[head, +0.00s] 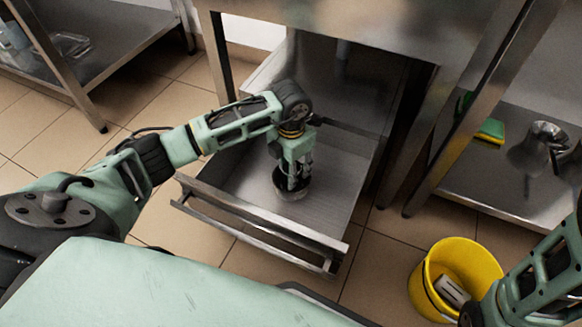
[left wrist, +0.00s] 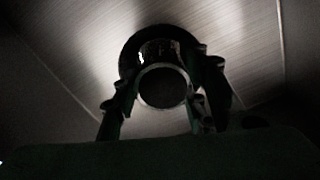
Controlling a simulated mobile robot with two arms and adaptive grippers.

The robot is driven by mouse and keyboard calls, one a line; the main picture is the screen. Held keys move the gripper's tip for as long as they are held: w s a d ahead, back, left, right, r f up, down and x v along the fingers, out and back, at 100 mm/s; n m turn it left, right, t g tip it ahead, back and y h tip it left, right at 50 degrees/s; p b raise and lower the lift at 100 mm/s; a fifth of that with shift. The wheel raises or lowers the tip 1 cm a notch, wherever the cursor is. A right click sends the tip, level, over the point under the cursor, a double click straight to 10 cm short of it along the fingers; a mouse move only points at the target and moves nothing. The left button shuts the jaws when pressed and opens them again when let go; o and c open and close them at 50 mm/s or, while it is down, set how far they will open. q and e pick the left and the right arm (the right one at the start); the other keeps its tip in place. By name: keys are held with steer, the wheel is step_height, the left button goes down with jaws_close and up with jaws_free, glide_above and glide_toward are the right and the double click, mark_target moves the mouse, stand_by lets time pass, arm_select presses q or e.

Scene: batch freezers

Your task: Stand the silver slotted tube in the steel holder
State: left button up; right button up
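My left gripper (head: 293,180) points down inside the open drawer. In the left wrist view its fingers (left wrist: 166,78) stand on both sides of a round, shiny upright tube (left wrist: 162,87), seen end-on. Whether they press on it is too dark to tell. A dark round rim (left wrist: 130,52), apparently the holder, shows behind the tube. In the head view a round grey base (head: 291,193) rests on the drawer floor under the gripper. The tube's slots and its seating are hidden. My right gripper is not identifiable; only its arm shows at the lower right.
The steel drawer (head: 335,205) is pulled out beneath a steel counter, its floor otherwise bare. A yellow bucket (head: 428,262) with a pale slotted item (head: 452,291) stands at the lower right. A green-yellow sponge (head: 490,131) and a metal vessel (head: 545,135) are on the right shelf.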

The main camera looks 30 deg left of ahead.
arm_select(q)
steer(key=shift+o, duration=1.3)
